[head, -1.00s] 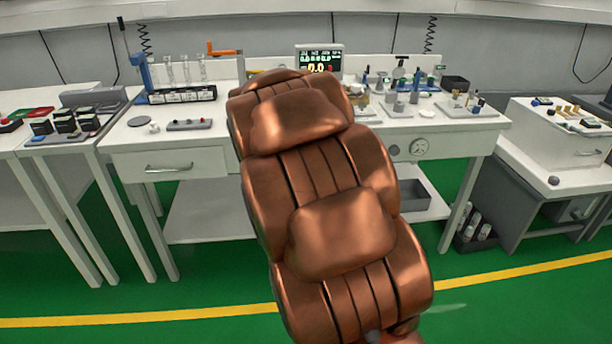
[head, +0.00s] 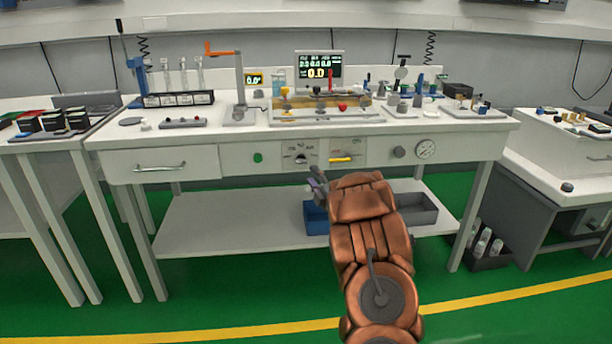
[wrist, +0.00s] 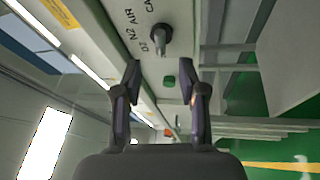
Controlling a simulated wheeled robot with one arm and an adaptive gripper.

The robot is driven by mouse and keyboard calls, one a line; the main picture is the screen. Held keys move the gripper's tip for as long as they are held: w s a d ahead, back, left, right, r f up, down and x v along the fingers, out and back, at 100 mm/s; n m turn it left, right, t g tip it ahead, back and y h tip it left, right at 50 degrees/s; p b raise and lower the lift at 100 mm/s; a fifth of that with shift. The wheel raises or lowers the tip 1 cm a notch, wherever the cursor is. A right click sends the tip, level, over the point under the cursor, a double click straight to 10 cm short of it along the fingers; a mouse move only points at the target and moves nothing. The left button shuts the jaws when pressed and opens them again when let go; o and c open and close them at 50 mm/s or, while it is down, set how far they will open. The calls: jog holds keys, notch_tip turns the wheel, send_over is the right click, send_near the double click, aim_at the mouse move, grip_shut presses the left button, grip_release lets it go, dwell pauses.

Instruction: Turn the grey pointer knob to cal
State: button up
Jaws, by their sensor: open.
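The grey pointer knob (head: 301,160) sits on a labelled plate on the front panel of the middle bench. In the wrist view the knob (wrist: 160,38) sticks out beside the letters O2, N2, AIR and a partly visible CA. I cannot tell which mark it points to. My gripper (head: 318,182) is below and slightly right of the knob in the head view, apart from it. In the wrist view my gripper (wrist: 160,78) is open, with nothing between its fingertips; the knob lies beyond them.
A green button (head: 258,158) is left of the knob, and a yellow handle (head: 341,159) is right of it. A drawer (head: 161,166) is farther left; a round grey knob (head: 399,152) and gauge (head: 426,149) are farther right. A blue bin (head: 316,220) stands on the lower shelf.

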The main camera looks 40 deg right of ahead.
aim_at(305, 162)
jog(key=shift+n+t, duration=0.3)
jog(key=shift+t, duration=0.1)
jog(key=shift+f+b+x, duration=0.15)
jog(key=shift+b+x, duration=0.1)
jog(key=shift+x, duration=1.55)
jog(key=shift+f+b+x, duration=0.1)
jog(key=shift+b+x, duration=0.15)
jog(key=shift+x, duration=1.55)
jog(key=shift+d, duration=0.15)
jog(key=c, duration=0.8)
jog(key=shift+d+r, duration=0.1)
jog(key=shift+d, duration=0.05)
grip_shut()
